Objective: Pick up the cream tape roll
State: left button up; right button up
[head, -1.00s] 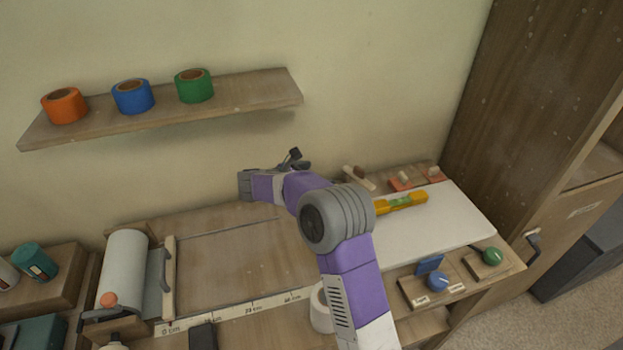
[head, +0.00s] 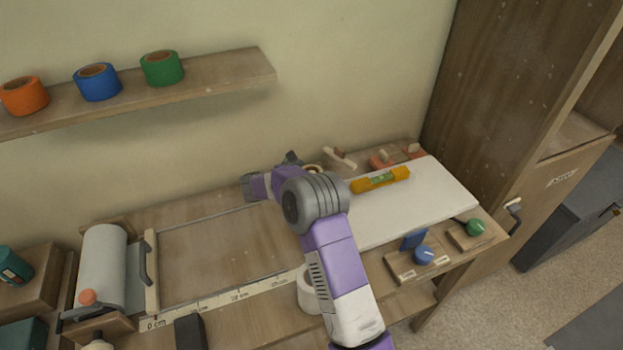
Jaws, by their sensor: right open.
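A pale cream ring with a tan opening (head: 315,168) shows just behind my right wrist, at the back of the bench; it looks like the cream tape roll and is mostly hidden by my arm. My right gripper (head: 293,160) is at the back of the bench, immediately left of this ring. Its jaws are open, but they are small and partly hidden by my own wrist. Whether they touch the ring cannot be told. A whitish roll (head: 308,291) stands at the bench's front, partly behind my right forearm. My left gripper is not in view.
Orange (head: 25,97), blue (head: 97,83) and green (head: 162,69) tape rolls stand on the wall shelf (head: 225,78). A yellow level (head: 380,180) lies on the white board (head: 425,205). A paper roll (head: 103,268) is at left. A tall cabinet (head: 490,90) bounds the right.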

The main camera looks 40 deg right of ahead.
jog(key=shift+x, duration=1)
jog(key=c, duration=0.9)
